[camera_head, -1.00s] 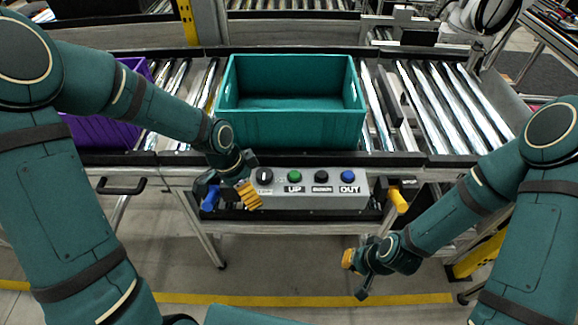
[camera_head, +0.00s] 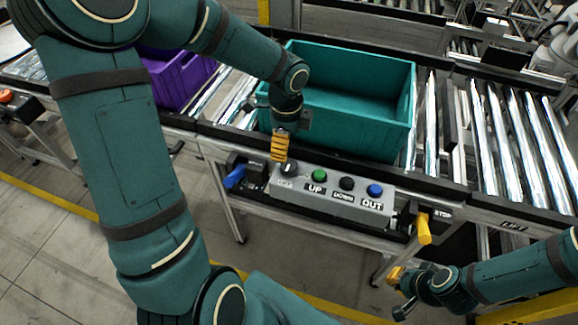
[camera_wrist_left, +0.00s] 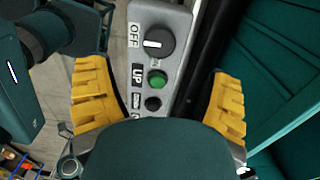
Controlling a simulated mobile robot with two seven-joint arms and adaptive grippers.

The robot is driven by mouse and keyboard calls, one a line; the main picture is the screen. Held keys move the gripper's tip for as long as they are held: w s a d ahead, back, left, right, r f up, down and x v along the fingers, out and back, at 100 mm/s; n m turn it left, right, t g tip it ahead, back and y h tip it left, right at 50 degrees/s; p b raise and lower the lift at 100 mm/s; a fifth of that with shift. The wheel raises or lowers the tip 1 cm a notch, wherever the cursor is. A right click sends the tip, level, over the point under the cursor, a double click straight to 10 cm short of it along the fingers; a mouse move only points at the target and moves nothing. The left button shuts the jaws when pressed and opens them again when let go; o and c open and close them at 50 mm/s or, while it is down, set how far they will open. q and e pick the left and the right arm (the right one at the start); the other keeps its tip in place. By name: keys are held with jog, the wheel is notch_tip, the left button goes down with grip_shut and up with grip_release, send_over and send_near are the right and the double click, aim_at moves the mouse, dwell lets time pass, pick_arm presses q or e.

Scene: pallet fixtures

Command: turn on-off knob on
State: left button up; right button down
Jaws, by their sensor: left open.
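The on-off knob (camera_wrist_left: 155,42) is a black round dial with a white pointer line at one end of the grey control panel (camera_wrist_left: 172,18). In the left wrist view its pointer is turned toward the OFF label (camera_wrist_left: 134,36). In the head view the knob (camera_head: 288,169) shows just beside my left fingertips. My left gripper (camera_wrist_left: 160,100) is open and empty, its yellow fingers on either side of the panel, apart from the knob. In the head view my left gripper (camera_head: 280,146) hangs over the panel's left end. My right gripper (camera_head: 398,285) is at lower right, away from the panel; its jaws are unclear.
Green UP (camera_head: 319,175), black DOWN (camera_head: 347,183) and blue OUT (camera_head: 374,190) buttons follow along the panel. A blue handle (camera_head: 235,176) and a yellow handle (camera_head: 424,229) flank it. A teal crate (camera_head: 350,125) and a purple crate (camera_head: 180,78) sit on the conveyor behind.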

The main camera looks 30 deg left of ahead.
aim_at(287, 164)
pick_arm(q)
notch_tip(287, 164, down, 10)
jog(key=shift+r+b, duration=0.15)
jog(key=shift+b, duration=0.9)
jog(key=c, duration=1.2)
